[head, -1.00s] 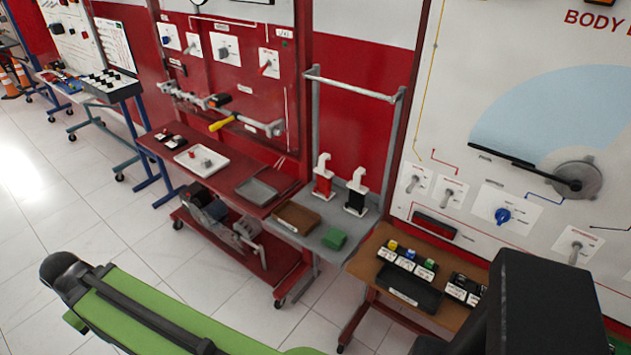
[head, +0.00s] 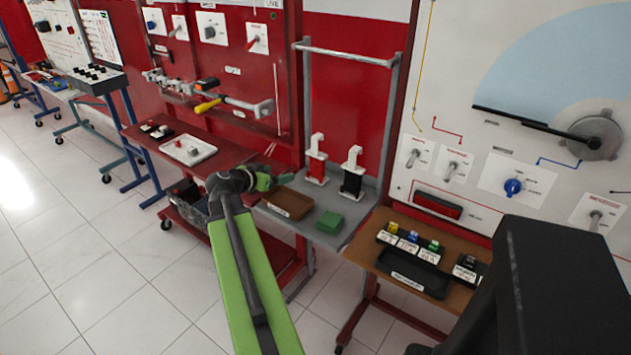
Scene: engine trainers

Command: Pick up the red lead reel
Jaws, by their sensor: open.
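The red lead reel (head: 315,167), a red body with a white hooked top, stands upright at the back of the grey shelf (head: 345,232). A black reel (head: 352,180) of the same shape stands to its right. My gripper (head: 272,179) is green and open, at the end of my green arm. In the picture it is to the left of the red reel, apart from it, over the left end of the shelf. Its fingers are small here and nothing shows between them. The red reel is in clear view.
A metal rail (head: 345,53) spans above the reels. A red bench with a white tray (head: 189,150) is left; a brown table with a black tray (head: 414,274) is right.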

